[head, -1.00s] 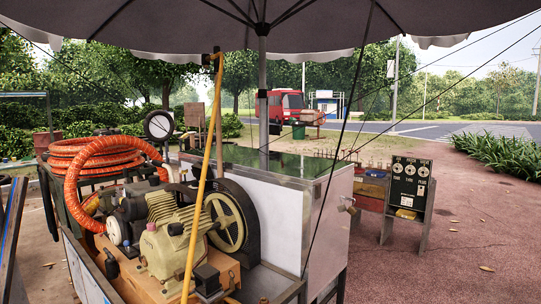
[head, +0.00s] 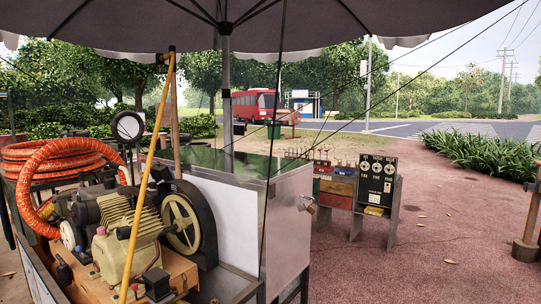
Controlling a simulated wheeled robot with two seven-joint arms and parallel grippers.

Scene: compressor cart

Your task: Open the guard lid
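The compressor cart (head: 228,222) fills the left and middle of the head view. It has a white box body with a dark green, glossy flat top (head: 210,157). On its near left end sit a compressor with a ribbed cylinder (head: 118,212) and a dark flywheel (head: 184,222) with pale spokes. A yellow pole (head: 146,180) stands tilted in front of them. I cannot tell which part is the guard lid, or whether it is open or shut. Neither of my grippers is in view.
A coiled orange hose (head: 40,170) lies on the cart's left. A large umbrella (head: 230,22) covers the cart, with thin ropes slanting down. A black sign board (head: 377,182) and a rack of boxes (head: 335,187) stand right of it.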

